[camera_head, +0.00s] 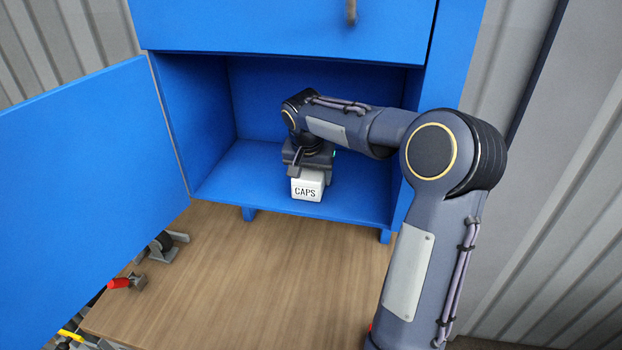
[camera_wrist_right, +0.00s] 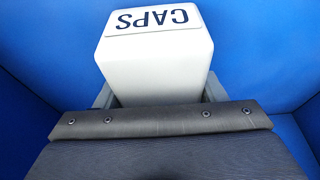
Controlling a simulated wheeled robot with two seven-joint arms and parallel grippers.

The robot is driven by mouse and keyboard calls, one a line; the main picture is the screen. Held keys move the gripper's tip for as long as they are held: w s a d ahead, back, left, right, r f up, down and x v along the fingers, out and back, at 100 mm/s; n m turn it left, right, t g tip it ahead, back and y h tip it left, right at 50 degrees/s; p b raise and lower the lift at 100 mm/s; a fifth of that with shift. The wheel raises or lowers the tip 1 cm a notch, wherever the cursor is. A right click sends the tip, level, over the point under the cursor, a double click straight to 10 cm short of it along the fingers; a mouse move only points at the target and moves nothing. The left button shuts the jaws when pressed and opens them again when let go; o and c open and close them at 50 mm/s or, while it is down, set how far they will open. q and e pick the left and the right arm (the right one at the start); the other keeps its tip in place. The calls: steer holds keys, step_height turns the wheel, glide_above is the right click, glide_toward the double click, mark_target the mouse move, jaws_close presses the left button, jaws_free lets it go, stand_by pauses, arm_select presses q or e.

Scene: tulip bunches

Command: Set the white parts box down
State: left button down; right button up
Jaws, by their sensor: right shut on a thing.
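The white parts box (camera_head: 307,188), labelled CAPS, is inside the open blue cabinet (camera_head: 255,190), at or just above its floor near the front edge. I cannot tell whether it touches the floor. My right gripper (camera_head: 308,170) is shut on the box from above, with its arm reaching in from the right. In the right wrist view the box (camera_wrist_right: 155,55) sits between the two fingers (camera_wrist_right: 158,95), its label upside down. The gripper body hides part of the box. My left gripper is not in view.
The cabinet door (camera_head: 90,190) stands open at the left. A blue upper panel (camera_head: 285,25) with a handle is above the opening. Tools, one with a red handle (camera_head: 120,283), lie at the lower left.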

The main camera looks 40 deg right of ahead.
steer(key=shift+r, duration=0.15)
steer(key=shift+f, duration=0.25)
steer(key=o, duration=1.1)
steer(key=shift+o, duration=0.4)
